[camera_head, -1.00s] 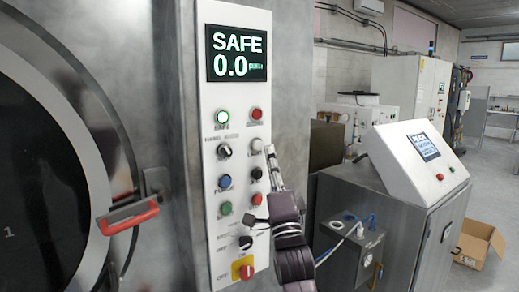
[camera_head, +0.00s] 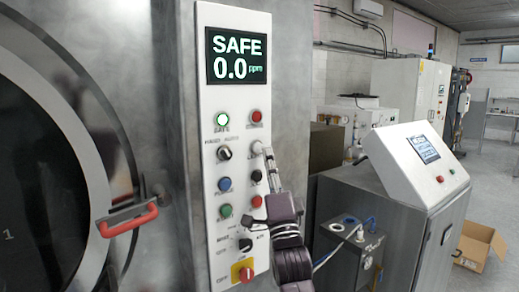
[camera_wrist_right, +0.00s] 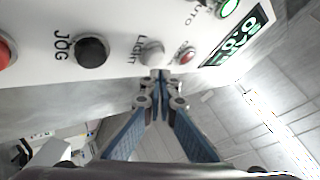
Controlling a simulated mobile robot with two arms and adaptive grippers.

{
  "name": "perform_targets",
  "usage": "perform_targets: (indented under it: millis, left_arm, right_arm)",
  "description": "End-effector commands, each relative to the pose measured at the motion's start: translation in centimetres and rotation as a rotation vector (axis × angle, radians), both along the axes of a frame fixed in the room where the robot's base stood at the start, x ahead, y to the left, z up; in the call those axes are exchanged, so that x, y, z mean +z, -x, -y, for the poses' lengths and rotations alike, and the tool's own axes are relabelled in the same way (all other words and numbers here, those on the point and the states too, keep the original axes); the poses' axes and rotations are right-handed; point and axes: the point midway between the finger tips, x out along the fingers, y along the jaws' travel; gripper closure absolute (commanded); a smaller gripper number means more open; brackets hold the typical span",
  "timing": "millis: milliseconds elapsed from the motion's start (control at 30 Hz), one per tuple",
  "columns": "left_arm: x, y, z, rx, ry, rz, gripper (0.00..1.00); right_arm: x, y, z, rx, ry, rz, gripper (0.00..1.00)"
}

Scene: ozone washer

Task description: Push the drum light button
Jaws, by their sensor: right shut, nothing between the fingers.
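The drum light button (camera_head: 257,147) is a pale round button in the right column of the white control panel (camera_head: 203,130), partly covered by my gripper in the head view. In the right wrist view it is the grey-white button (camera_wrist_right: 151,52) with the label "Light" beside it. My right gripper (camera_head: 266,153) is shut and empty. Its fingertips also show in the right wrist view (camera_wrist_right: 158,76), right by the light button; I cannot tell whether they touch it. My left gripper is not in view.
The black JOG button (camera_wrist_right: 91,51) and a red button (camera_head: 257,115) are close neighbours on the panel. A display (camera_head: 237,55) reads SAFE 0.0 ppm. A red door handle (camera_head: 130,220) is at the left.

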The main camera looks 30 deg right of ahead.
Motion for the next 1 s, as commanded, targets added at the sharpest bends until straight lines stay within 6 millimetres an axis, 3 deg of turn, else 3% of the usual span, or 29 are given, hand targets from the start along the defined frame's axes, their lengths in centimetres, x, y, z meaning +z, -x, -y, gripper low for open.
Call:
perform_targets:
  millis: [1000]
  left_arm:
    - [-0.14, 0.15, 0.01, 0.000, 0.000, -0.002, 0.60]
  right_arm:
    - [0.04, -0.87, -0.07, 0.000, 0.000, 0.000, 1.00]
